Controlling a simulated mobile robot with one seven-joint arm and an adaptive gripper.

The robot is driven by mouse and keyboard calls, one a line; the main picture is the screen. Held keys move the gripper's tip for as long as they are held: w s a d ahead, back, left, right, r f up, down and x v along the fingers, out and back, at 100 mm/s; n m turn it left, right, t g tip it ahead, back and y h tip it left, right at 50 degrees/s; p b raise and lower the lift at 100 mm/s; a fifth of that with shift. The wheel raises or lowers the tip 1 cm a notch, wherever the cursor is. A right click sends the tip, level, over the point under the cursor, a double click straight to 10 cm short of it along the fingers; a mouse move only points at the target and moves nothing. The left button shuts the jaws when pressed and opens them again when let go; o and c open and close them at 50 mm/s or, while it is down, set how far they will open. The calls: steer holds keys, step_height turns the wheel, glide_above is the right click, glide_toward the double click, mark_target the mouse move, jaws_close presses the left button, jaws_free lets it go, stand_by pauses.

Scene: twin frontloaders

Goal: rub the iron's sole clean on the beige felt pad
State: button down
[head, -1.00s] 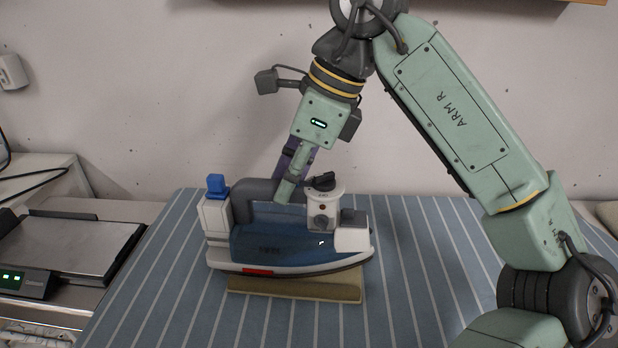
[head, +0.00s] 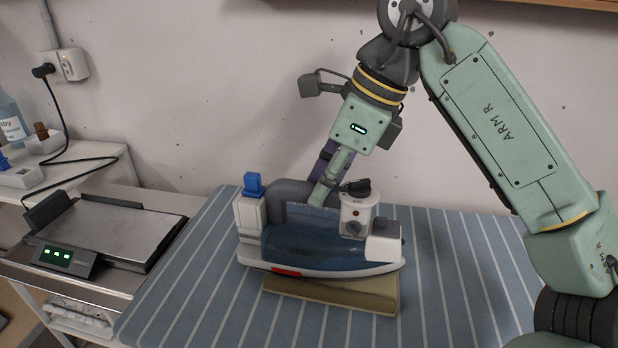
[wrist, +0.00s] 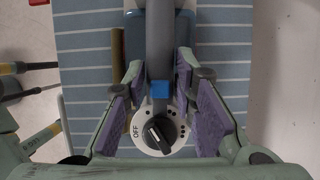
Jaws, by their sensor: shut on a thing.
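The iron (head: 325,252), blue and white with a grey handle, is level with its sole down at the beige felt pad (head: 335,294). The pad lies on the striped board and shows below the iron's front edge. Whether the sole presses on the pad or sits just above it, I cannot tell. My gripper (head: 321,190) comes down from above and is shut on the iron's handle. The sole's underside is hidden.
The blue striped board (head: 460,285) has free room to the right and in front. A metal plate with a green-lit display (head: 110,232) stands to the left. Beyond it are a shelf with a bottle (head: 10,122) and a wall socket with a black cord (head: 68,66).

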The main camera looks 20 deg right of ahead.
mark_target(372, 193)
steer(key=shift+s+d+r+p, duration=0.1)
steer(key=shift+s+d+p, duration=0.05)
steer(key=shift+s+d, duration=0.7)
steer(key=shift+s+d+f+p, duration=0.15)
steer(key=shift+s+d, duration=0.4)
steer(key=shift+d, duration=0.5)
steer(key=shift+s+d+r+p, duration=0.15)
steer(key=shift+s+d, duration=0.55)
steer(key=shift+d, duration=0.25)
steer(key=shift+r+p, duration=2.1)
steer(key=shift+r, duration=0.5)
steer(key=shift+s+f, duration=0.1)
